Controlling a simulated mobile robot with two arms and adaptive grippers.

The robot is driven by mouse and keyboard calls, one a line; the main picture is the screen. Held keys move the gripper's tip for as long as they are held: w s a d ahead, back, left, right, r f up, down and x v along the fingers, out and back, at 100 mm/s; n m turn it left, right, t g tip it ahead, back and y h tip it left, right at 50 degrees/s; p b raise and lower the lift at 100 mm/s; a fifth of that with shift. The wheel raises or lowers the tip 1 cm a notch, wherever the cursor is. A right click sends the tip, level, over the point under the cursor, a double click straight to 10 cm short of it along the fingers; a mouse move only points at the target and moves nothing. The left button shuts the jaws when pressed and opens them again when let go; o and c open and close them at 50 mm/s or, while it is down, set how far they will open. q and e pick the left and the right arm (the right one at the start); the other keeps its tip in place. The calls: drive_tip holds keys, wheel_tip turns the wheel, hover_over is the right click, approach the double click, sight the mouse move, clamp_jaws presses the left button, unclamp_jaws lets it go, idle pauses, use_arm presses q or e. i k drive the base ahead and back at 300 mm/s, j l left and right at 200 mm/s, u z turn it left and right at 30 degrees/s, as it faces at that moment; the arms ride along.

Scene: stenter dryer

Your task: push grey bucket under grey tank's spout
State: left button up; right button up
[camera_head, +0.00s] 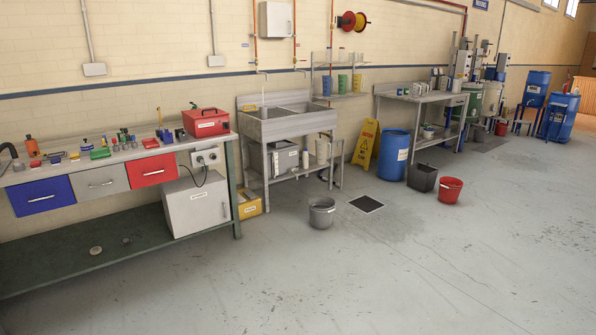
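A grey bucket (321,214) stands upright on the floor in front of the steel sink, with a pale label on its side. It is just left of a dark floor drain. No grey tank with a spout can be told clearly. A pale grey drum-like shape (493,97) stands far back at the right beside a green drum, too small to show a spout. Neither of my grippers is in view.
The floor drain (366,204) lies right of the bucket. A dark bin (422,177), red bucket (450,190), blue drum (393,156) and yellow wet-floor sign (366,143) stand farther right. A workbench (100,237) fills the left. The foreground and right floor are open.

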sight(322, 221)
drive_tip(key=i+j+u, duration=0.1)
drive_tip(key=i, duration=1.35)
drive_tip(key=i+j+u, duration=0.1)
drive_tip(key=i, duration=1.4)
drive_tip(key=i+l+u, duration=0.15)
drive_tip(key=i, duration=1.3)
